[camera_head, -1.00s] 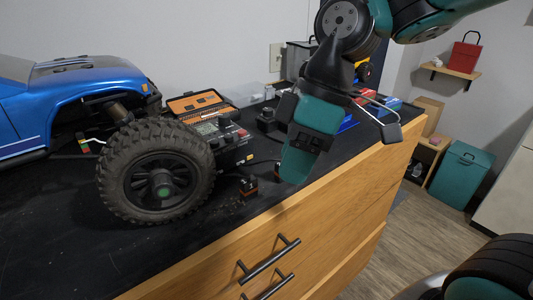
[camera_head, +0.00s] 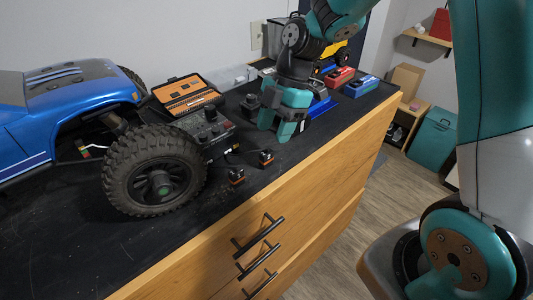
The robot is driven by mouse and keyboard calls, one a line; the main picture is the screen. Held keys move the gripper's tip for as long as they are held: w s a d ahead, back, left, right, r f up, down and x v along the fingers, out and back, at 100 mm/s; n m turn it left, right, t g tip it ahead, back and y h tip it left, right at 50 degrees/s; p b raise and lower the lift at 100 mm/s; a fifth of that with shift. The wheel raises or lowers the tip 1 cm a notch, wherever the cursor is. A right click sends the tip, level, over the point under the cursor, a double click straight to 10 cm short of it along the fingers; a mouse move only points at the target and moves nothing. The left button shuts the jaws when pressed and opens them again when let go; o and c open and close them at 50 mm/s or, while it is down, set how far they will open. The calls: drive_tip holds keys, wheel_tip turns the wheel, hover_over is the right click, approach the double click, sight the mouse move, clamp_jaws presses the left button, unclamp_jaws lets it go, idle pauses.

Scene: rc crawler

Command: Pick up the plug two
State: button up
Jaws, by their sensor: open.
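Two small black plugs with orange parts lie on the black worktop. One plug (camera_head: 236,176) is just right of the front wheel, and the other plug (camera_head: 265,158) is a little farther back and right. I cannot tell which is plug two. My gripper (camera_head: 278,131) is teal, points down and is open, behind and to the right of both plugs. It is apart from them, and I see nothing held in it. A cable runs near the farther plug.
A blue crawler (camera_head: 75,95) with a large front wheel (camera_head: 155,172) stands at left. A black block (camera_head: 250,105) stands left of my gripper. Red (camera_head: 339,77) and blue (camera_head: 360,86) boxes lie farther back. The drawer front (camera_head: 300,190) drops away at right.

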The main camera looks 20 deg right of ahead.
sight(267, 151)
drive_tip(key=shift+p+x, duration=1.3)
drive_tip(key=shift+x, duration=2)
drive_tip(key=shift+s+d, duration=0.1)
clamp_jaws()
